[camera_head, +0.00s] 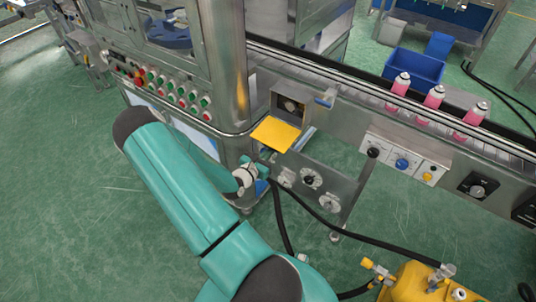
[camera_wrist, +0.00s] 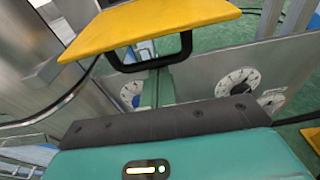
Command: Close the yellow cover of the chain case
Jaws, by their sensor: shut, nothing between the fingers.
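The yellow cover (camera_head: 276,133) of the chain case (camera_head: 291,106) is open, tipped outward and down, so the case's dark inside shows. In the wrist view the yellow cover (camera_wrist: 150,24) spans the top, with a black U-shaped handle (camera_wrist: 185,50) under it. My gripper (camera_head: 264,165) is just below the cover in the head view, its fingers shut and empty. In the wrist view my gripper (camera_wrist: 157,76) is close to the handle; whether they touch I cannot tell.
A conveyor with pink cans (camera_head: 434,97) runs to the right of the case. A metal post (camera_head: 225,65) stands left. Black hoses cross below, near a yellow machine (camera_head: 412,284).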

